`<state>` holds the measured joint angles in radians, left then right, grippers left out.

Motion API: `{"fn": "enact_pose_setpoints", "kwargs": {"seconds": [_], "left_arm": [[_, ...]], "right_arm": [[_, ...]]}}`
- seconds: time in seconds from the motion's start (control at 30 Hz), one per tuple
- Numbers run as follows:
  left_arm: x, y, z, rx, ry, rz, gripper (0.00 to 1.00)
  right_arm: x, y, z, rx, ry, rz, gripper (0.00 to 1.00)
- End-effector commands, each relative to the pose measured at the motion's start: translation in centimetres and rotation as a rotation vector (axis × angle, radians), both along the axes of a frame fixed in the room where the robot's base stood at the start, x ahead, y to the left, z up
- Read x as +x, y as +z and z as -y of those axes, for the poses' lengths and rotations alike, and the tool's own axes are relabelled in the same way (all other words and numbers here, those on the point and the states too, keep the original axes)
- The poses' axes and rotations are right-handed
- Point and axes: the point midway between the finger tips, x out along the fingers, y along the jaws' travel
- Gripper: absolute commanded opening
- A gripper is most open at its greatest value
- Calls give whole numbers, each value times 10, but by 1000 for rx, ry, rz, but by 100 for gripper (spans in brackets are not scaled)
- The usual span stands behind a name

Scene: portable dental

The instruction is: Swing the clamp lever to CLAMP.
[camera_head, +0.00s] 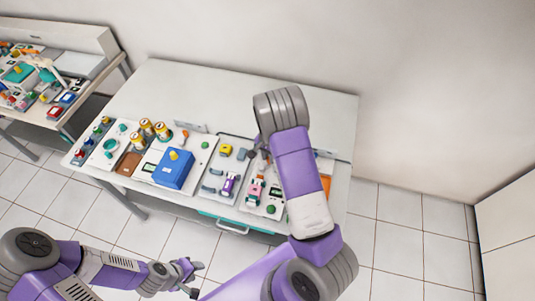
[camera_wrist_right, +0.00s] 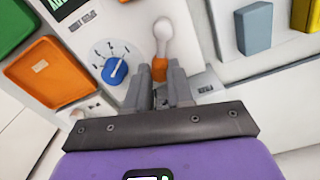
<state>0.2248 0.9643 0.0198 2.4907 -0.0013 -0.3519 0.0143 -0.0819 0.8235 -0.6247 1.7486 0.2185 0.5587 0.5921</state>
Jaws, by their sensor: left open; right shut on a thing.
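The lever (camera_wrist_right: 163,38) in the right wrist view has a pale rounded end and a pale shaft, with an orange part (camera_wrist_right: 160,70) at the fingers. My right gripper (camera_wrist_right: 163,78) is shut on this lever at the orange part, one finger on each side. A small plate with dark lettering lies just right of the fingers; I cannot read it. In the head view my right forearm covers most of this spot, and only part of the right gripper (camera_head: 262,158) shows. My left gripper (camera_head: 191,279) is open and empty, low in front of the table.
A blue dial (camera_wrist_right: 115,71) and an orange tray (camera_wrist_right: 52,72) lie left of the lever. A blue-grey block (camera_wrist_right: 254,28) stands to its right. The table (camera_head: 210,85) carries a blue box (camera_head: 172,170) and several small items; its back strip is clear. A second table stands at far left.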

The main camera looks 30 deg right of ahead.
Motion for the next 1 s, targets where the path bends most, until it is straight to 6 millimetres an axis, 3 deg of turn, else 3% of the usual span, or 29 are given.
{"fn": "enact_pose_setpoints", "kwargs": {"seconds": [0.67, 0.7, 0.8, 0.87, 1.0], "left_arm": [[0, 2, 0, 0, 0, 0, 43], [0, 2, 0, 0, 0, 0, 43], [0, 2, 0, 0, 0, 0, 43], [0, 2, 0, 0, 0, 0, 43], [0, 2, 0, 0, 0, 0, 43]], "right_arm": [[-2, 1, 1, -1, -61, 2, 0], [-2, 1, 1, -1, -61, 2, 26], [-2, 0, 1, -1, -60, 2, 41], [-2, 0, 1, -1, -60, 2, 47], [-2, 0, 1, 0, -59, 1, 47]]}}
